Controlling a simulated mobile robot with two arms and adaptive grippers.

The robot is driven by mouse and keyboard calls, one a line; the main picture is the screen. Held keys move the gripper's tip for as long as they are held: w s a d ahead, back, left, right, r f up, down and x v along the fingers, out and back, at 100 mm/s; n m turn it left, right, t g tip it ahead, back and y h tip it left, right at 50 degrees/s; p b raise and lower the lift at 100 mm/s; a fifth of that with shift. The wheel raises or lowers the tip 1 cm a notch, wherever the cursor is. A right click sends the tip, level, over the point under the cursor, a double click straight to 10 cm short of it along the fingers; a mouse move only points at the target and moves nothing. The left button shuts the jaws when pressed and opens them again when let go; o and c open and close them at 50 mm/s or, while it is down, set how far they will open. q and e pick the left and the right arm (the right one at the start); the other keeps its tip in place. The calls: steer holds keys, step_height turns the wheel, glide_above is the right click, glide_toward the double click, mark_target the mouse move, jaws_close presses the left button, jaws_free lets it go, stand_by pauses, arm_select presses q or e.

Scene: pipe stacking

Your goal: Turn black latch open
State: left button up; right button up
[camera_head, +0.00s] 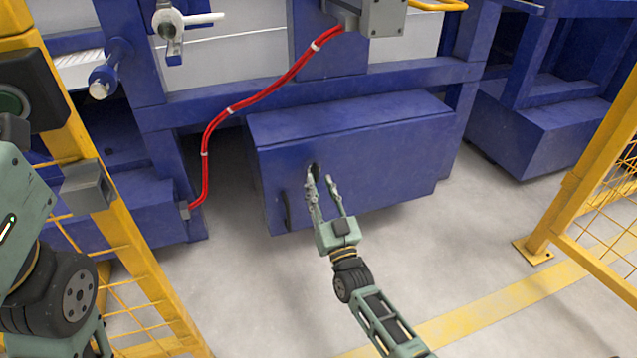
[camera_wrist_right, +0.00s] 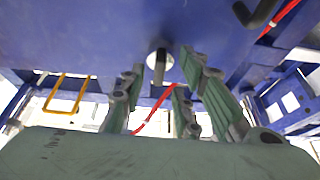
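The black latch (camera_head: 314,170) is on the front face of the blue box (camera_head: 390,165), mostly hidden behind my right gripper's fingertips in the head view. In the right wrist view the latch (camera_wrist_right: 160,66) is a short dark lever on a round silver base. My right gripper (camera_head: 319,182) is open, with its fingers pointing at the box face. In the right wrist view the latch appears between the spread fingers (camera_wrist_right: 160,80); I cannot tell whether they touch it. My left arm shows at the left edge, but its gripper is not in view.
A black handle (camera_head: 287,210) is on the box face left of the latch; it also shows in the right wrist view (camera_wrist_right: 256,12). A red cable (camera_head: 235,106) hangs left of the box. Yellow fences stand left (camera_head: 130,250) and right (camera_head: 590,180). Floor before the box is clear.

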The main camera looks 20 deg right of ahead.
steer(key=v, duration=0.5)
steer(key=shift+s+f, duration=0.15)
steer(key=shift+s, duration=0.2)
